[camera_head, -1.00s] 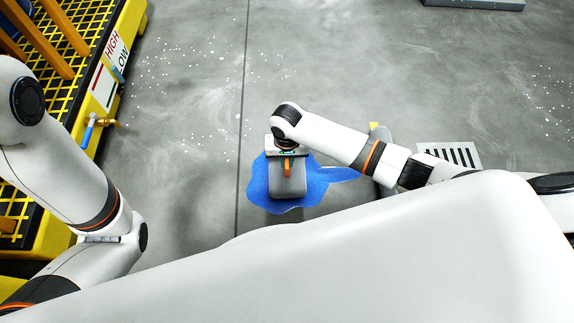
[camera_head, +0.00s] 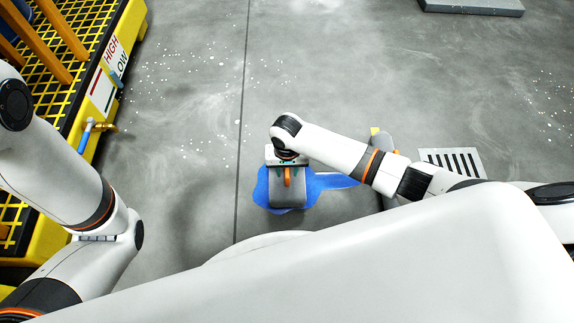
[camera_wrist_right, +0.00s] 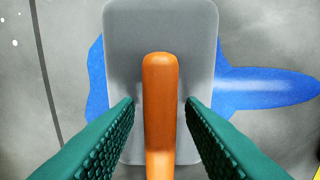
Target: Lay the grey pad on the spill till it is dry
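The grey pad (camera_head: 288,198) lies flat on the blue spill (camera_head: 330,182) on the floor. Blue shows around the pad's sides, with a tongue running to the right; the pad hides the middle. The pad (camera_wrist_right: 200,35) and spill (camera_wrist_right: 265,85) also show in the right wrist view. An orange handle (camera_wrist_right: 161,100) stands on the pad. My right gripper (camera_wrist_right: 160,101) has its green fingers on either side of the handle, with a visible gap on each side, so it looks open. In the head view my right gripper (camera_head: 287,163) is over the pad's far end. My left gripper is out of view.
A yellow grated platform (camera_head: 113,75) with a HIGH/LOW label and a blue-handled tap (camera_head: 86,135) stands at left. A floor drain (camera_head: 452,161) lies to the right of the spill. A grey slab (camera_head: 470,7) is at the far right. Open floor lies beyond the pad.

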